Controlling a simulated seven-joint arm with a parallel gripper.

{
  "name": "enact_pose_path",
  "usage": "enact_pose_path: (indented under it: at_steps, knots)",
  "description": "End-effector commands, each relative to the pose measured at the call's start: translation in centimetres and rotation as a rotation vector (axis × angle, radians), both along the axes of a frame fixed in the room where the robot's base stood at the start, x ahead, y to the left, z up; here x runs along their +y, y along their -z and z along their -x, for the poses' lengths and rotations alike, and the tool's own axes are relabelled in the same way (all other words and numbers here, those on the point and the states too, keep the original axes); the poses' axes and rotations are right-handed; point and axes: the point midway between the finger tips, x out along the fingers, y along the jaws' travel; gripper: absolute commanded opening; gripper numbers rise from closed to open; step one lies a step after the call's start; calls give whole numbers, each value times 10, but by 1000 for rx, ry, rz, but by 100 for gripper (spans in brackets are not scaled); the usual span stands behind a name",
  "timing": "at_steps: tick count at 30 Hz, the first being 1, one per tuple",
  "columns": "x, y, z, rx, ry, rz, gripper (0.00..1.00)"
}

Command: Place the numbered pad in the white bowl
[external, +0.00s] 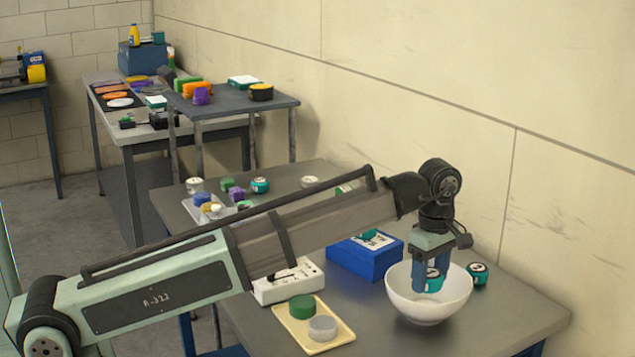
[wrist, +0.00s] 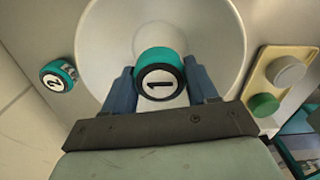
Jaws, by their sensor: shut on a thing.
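The white bowl (external: 425,308) stands near the front right of the table; the wrist view shows its inside (wrist: 105,35). My gripper (external: 432,285) points down into the bowl. It is shut on a round teal pad with a white face marked 1 (wrist: 158,82), which also shows between the fingers in the external view (external: 433,279). The pad is within the bowl's rim; I cannot tell if it touches the bottom. A second teal pad, marked 2 (wrist: 58,76), stands on the table beside the bowl, to its right in the external view (external: 477,274).
A blue box (external: 365,258) stands behind the bowl. A cream tray (external: 290,333) with a green and a grey disc lies left of it. A white box (external: 288,284) is farther left. Several small pads and a tray are at the table's far end. The wall runs along the right.

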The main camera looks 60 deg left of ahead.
Motion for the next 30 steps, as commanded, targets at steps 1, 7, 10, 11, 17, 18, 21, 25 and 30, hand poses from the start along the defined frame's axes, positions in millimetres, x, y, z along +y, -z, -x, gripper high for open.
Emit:
enact_pose_path:
  at_steps: [1, 7, 10, 11, 17, 18, 21, 25, 30]
  knots:
    - [0, 9, 1, 1, 0, -1, 29]
    - [0, 22, 0, 0, 1, 0, 29]
    - [0, 33, 1, 1, 1, 0, 29]
    - [0, 36, 1, 1, 1, -1, 29]
    - [0, 55, 0, 0, 1, 0, 29]
    - [0, 55, 0, 0, 1, 0, 29]
    - [0, 54, 0, -1, 1, 0, 29]
    - [0, 55, 0, -1, 1, 0, 29]
    - [0, 57, 0, 0, 1, 0, 63]
